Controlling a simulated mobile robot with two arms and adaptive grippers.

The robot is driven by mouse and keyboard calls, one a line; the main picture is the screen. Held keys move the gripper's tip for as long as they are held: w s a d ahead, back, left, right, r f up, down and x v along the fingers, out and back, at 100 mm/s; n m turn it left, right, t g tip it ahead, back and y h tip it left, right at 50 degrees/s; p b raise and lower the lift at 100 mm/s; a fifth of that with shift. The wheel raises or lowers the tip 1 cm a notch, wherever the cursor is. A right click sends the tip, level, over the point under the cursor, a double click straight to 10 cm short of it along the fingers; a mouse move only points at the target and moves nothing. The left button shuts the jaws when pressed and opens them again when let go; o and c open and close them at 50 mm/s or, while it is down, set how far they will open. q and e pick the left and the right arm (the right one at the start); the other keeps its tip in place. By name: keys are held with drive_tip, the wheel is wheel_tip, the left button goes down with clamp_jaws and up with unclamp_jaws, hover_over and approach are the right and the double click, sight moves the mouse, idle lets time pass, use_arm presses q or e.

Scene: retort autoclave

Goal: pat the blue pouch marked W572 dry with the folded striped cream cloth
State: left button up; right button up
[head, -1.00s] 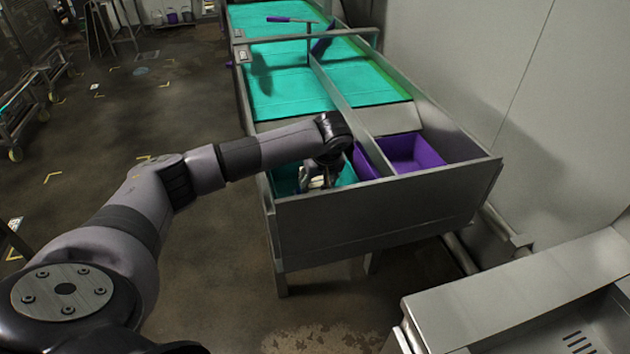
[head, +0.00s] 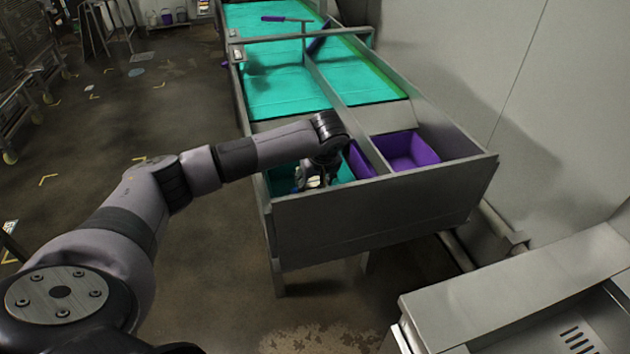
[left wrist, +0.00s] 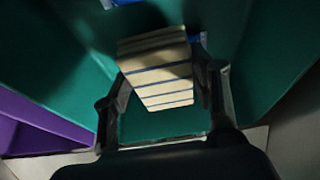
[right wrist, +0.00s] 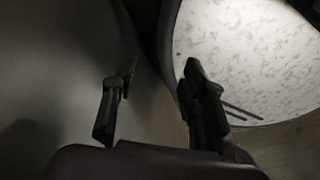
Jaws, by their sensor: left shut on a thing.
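The folded striped cream cloth (left wrist: 155,75) is held between the fingers of my left gripper (left wrist: 163,85), inside a teal bin (left wrist: 60,60). In the head view my left gripper (head: 314,180) reaches down into this teal bin (head: 344,174) at the trough's near end. A strip of blue (left wrist: 197,37) shows by the cloth's far edge, and another bit of blue (left wrist: 122,2) shows at the top. Either may be a blue pouch; no W572 marking is readable. My right gripper (right wrist: 155,90) has its fingers apart, with nothing between them.
A purple bin (head: 435,153) sits right of the metal divider (head: 377,158). The metal trough wall (head: 370,215) stands in front of the bins. Teal belts (head: 290,92) run behind them. A steel unit (head: 510,285) stands at the lower right.

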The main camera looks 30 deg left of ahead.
use_arm(q)
drive_tip(key=shift+f, duration=0.45)
idle(0.6)
drive_tip(key=shift+r+p, duration=1.9)
drive_tip(key=shift+r, duration=1.65)
